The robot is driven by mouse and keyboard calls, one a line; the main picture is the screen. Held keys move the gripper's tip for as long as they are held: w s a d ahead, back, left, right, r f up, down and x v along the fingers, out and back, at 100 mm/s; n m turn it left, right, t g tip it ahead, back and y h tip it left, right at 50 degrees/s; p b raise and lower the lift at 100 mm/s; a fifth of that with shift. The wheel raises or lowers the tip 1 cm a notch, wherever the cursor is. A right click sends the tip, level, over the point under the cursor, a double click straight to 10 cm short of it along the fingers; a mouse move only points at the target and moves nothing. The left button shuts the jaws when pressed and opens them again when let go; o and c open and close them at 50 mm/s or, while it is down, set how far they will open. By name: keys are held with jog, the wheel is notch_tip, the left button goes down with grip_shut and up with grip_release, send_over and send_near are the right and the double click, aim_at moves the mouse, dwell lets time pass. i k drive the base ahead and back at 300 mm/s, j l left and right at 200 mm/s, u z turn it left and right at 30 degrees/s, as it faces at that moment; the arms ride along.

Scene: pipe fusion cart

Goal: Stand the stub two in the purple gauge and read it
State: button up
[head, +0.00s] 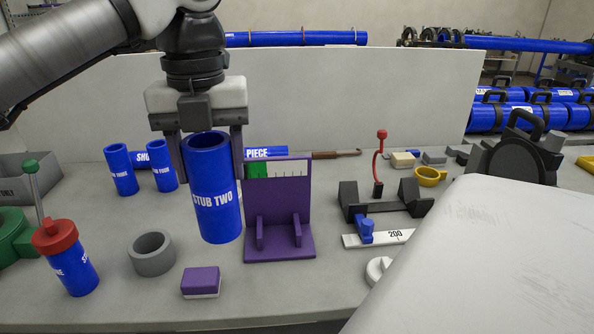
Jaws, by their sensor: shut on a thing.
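Stub two (217,205) is a blue pipe piece with white lettering, nearly upright with a slight tilt. My gripper (211,165) is shut on it, with one finger on each side of its upper part. The purple gauge (279,215) stands just to the right of the stub. It has an upright back plate, two ribs at its foot, and a white scale with a green zone near the top. The stub is beside the gauge, not between its ribs. I cannot tell whether the stub's lower end touches the table.
A purple-and-white block (201,282) and a grey ring (151,254) lie in front. A red-capped blue stub (70,262) is at the left. Two blue stubs (121,170) stand behind. A black cradle (384,203) and a 200-marked bar (385,238) are right of the gauge.

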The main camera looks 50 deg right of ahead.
aim_at(280, 236)
jog(key=k+l, duration=0.2)
jog(key=l, duration=0.2)
jog(key=k+l+u, duration=0.15)
jog(key=l, duration=0.2)
jog(key=l+u, duration=0.1)
jog(key=l, duration=0.75)
